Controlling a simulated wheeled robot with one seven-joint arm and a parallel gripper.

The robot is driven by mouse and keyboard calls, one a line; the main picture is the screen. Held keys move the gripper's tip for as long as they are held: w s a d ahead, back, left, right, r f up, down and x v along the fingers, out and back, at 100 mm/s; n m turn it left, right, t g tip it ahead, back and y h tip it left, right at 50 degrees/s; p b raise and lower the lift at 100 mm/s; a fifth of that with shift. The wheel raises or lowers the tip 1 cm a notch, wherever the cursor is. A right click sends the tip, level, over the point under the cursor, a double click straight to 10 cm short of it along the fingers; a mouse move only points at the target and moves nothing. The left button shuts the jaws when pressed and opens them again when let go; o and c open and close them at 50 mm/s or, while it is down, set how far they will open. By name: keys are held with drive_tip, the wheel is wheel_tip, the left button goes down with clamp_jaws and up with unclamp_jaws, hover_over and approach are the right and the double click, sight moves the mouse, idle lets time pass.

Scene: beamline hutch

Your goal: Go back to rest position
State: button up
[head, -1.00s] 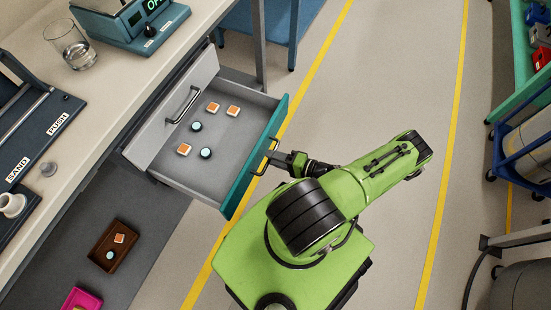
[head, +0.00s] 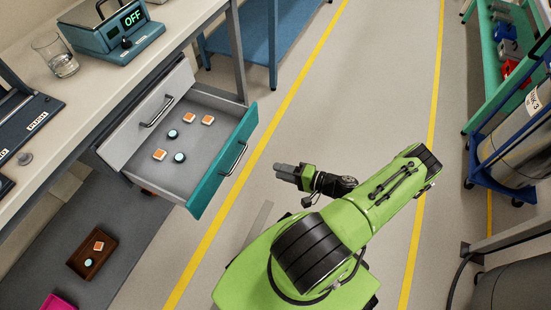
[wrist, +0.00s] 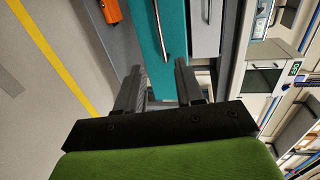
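My gripper (head: 284,170) is to the right of the open drawer, clear of its handle (head: 238,158). In the wrist view its two fingers (wrist: 158,85) stand apart with nothing between them. The drawer has a teal front (head: 225,162) and hangs pulled out below the bench. Three orange-topped square pieces (head: 160,154) and two round pieces with pale blue tops (head: 173,133) lie inside it. The teal front and its handle (wrist: 163,35) also show beyond the fingers in the wrist view.
A blue table (head: 262,45) stands behind. A blue cart (head: 478,155) with a cylinder is at right. Open floor lies between.

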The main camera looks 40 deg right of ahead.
drive_tip(key=w+a+r+n+g+h, duration=0.1)
drive_tip(key=a+r+n+g, duration=0.3)
drive_tip(key=r, duration=0.4)
drive_tip(key=w+a+r+n+g+h, duration=0.1)
drive_tip(key=a+r+n+g, duration=0.25)
drive_tip(key=r, duration=0.45)
drive_tip(key=a+r+n+g+h, duration=0.1)
drive_tip(key=a+r+n+g, duration=0.35)
drive_tip(key=r, duration=0.35)
drive_tip(key=s+a+r+n+t+h, duration=0.1)
drive_tip(key=s+a+r+t+h, duration=0.1)
drive_tip(key=s+a+r, duration=0.3)
drive_tip(key=s+a+r+t+h, duration=0.1)
drive_tip(key=s+a+r, duration=0.1)
drive_tip(key=s+r, duration=0.5)
wheel_tip(320, 180, up, 15)
drive_tip(key=p, duration=1.4)
drive_tip(key=shift+w+r, duration=0.15)
drive_tip(key=shift+w, duration=0.25)
